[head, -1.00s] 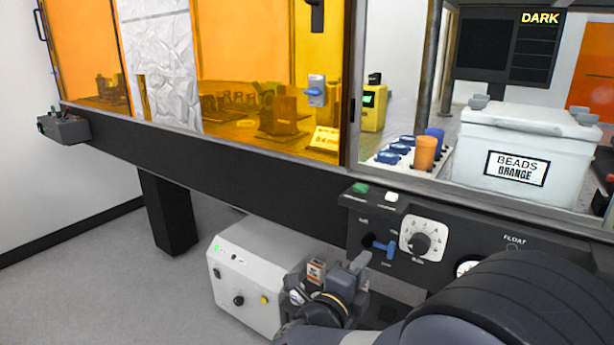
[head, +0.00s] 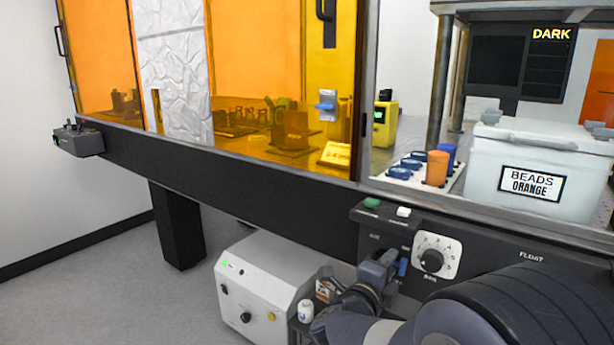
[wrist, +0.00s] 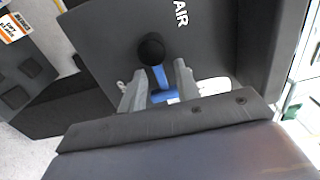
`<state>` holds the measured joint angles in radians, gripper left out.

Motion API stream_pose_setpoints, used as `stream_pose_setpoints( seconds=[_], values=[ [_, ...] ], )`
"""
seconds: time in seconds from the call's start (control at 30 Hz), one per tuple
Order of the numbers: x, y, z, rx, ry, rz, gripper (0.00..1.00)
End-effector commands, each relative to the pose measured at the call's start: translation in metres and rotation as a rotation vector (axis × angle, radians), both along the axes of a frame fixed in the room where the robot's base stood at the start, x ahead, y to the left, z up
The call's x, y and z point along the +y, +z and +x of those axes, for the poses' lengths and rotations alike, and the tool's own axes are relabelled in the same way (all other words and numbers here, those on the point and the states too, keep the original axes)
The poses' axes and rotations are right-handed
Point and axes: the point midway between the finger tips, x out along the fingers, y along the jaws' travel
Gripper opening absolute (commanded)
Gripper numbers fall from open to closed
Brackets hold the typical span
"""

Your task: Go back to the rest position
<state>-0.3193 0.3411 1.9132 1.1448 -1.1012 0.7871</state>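My gripper (head: 388,264) is in front of the dark control panel, at the blue lever (head: 403,267). In the wrist view, the two grey fingers of my gripper (wrist: 158,84) stand apart, one on each side of the blue lever (wrist: 160,78) and its black round knob (wrist: 151,50). Gaps show between the lever and the fingers, and nothing appears clamped. In the head view, my gripper hides part of the lever.
The control panel (head: 480,262) has a white dial (head: 437,254) right of the lever. A white box unit (head: 258,290) stands on the floor below. Above are a bench with an orange-windowed enclosure (head: 255,60) and a white "BEADS ORANGE" box (head: 535,165). Floor at left is clear.

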Motion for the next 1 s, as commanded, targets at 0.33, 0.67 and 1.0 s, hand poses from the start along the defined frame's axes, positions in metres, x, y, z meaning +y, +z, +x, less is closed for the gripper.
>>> stream_pose_setpoints(
  seconds=[0.33, 0.67, 1.0],
  values=[
    [0.022, 0.002, -0.028, 0.010, 0.006, -0.014, 0.31],
    [0.052, 0.001, -0.069, 0.009, 0.005, -0.013, 0.31],
    [0.051, -0.001, -0.072, 0.009, -0.004, -0.012, 0.31]
  ],
)
